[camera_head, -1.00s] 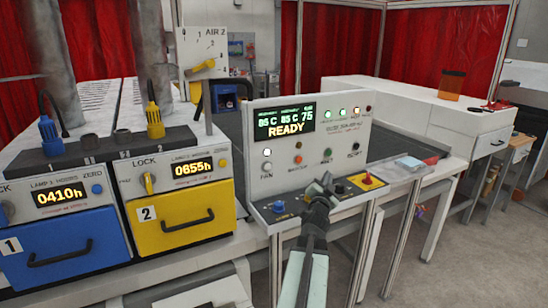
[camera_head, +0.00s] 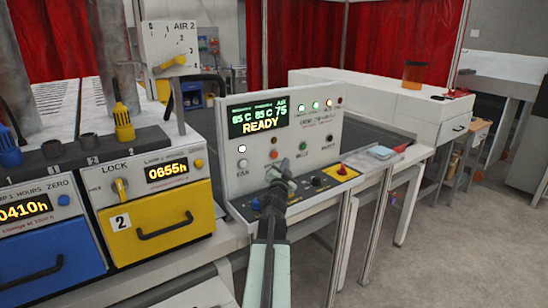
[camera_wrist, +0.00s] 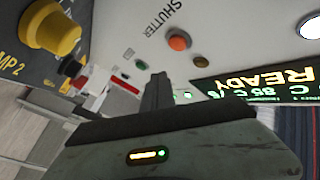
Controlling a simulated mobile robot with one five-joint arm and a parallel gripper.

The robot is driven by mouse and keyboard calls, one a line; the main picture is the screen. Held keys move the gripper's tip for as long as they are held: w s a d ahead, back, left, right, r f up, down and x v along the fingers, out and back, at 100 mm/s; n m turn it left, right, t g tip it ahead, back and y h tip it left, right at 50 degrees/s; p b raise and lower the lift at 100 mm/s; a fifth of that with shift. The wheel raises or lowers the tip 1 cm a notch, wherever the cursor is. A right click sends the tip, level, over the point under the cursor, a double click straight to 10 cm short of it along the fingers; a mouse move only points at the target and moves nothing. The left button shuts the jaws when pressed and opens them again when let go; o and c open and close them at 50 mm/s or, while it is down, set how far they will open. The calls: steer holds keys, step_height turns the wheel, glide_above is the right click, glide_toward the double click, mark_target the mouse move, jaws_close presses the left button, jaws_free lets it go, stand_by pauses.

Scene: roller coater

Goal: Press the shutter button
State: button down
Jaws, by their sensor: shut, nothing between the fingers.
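The shutter button is a round orange button (camera_wrist: 178,40) beside the printed SHUTTER label in the wrist view. In the head view it appears as a small orange button (camera_head: 274,154) on the upright face of the control panel (camera_head: 225,180), between a white and a green button. My gripper (camera_wrist: 159,78) is shut and empty, its dark fingertips near the panel and below the orange button in the wrist view. In the head view, my gripper (camera_head: 277,172) shows just below the orange button. A gap to the button shows in the wrist view; its depth is unclear.
Knobs and a red switch (camera_head: 343,170) on a yellow plate sit on the panel's lower ledge. A large yellow knob (camera_wrist: 52,28) is close in the wrist view. The lit READY display (camera_head: 258,119) is at upper left. Blue and yellow drawers (camera_head: 160,228) stand left.

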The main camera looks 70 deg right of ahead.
steer(key=shift+w+d, duration=0.55)
steer(key=shift+w, duration=0.3)
steer(key=shift+w+d, duration=0.5)
steer(key=shift+w, duration=0.35)
stand_by(0.7)
steer(key=shift+w+d, duration=0.25)
steer(key=shift+w+d, duration=0.2)
steer(key=shift+w, duration=0.2)
stand_by(0.6)
stand_by(0.3)
steer(key=shift+s+a, duration=0.45)
steer(key=shift+s, duration=0.25)
steer(key=s+a, duration=0.1)
steer(key=s, duration=0.2)
steer(key=s+a, duration=0.1)
steer(key=shift+s+a, duration=0.15)
steer(key=shift+a, duration=0.2)
